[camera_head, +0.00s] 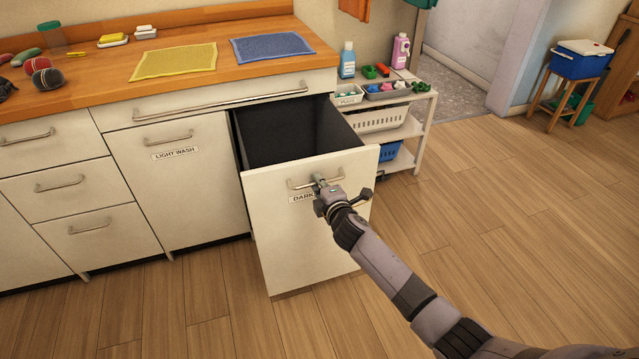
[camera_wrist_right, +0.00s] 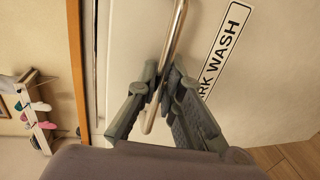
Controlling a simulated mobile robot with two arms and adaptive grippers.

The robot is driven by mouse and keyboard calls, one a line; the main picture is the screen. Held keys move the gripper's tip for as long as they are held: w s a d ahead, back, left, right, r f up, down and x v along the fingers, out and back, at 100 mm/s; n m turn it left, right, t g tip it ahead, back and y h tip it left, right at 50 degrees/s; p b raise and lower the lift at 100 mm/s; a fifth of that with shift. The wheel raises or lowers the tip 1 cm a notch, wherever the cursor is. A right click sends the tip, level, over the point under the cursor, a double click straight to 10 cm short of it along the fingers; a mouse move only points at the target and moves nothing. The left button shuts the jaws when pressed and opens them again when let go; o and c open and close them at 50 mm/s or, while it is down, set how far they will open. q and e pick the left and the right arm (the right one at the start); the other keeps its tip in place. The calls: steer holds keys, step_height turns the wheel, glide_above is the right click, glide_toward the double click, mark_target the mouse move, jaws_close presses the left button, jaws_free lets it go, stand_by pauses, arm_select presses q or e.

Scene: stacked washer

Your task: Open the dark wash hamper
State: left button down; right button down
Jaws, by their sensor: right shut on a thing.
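The dark wash hamper (camera_head: 270,230) is a cream pull-out front with a dark bin interior (camera_head: 290,135). It stands well out from the counter, with its inside showing from above. Its label (camera_head: 299,199) is partly hidden by my arm in the head view; in the right wrist view the label (camera_wrist_right: 222,45) reads "RK WASH". My right gripper (camera_head: 319,183) is shut on the hamper's metal bar handle (camera_head: 300,184). In the right wrist view the fingers (camera_wrist_right: 160,95) close around the handle (camera_wrist_right: 178,30). My left gripper is not in view.
The closed light wash front (camera_head: 180,195) and several drawers are to the left. A wooden counter (camera_head: 110,90) holds yellow and blue cloths. A white shelf cart (camera_head: 424,130) with bottles and baskets stands behind right. Wood floor (camera_head: 520,230) is clear at right.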

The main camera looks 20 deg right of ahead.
steer(key=c, duration=1.7)
jaws_free()
steer(key=s, duration=0.4)
steer(key=s+r, duration=0.1)
steer(key=s, duration=0.3)
steer(key=s+r, duration=0.1)
steer(key=s, duration=0.2)
steer(key=shift+s+d+r, duration=0.15)
steer(key=shift+s+d, duration=0.05)
steer(key=shift+s, duration=0.2)
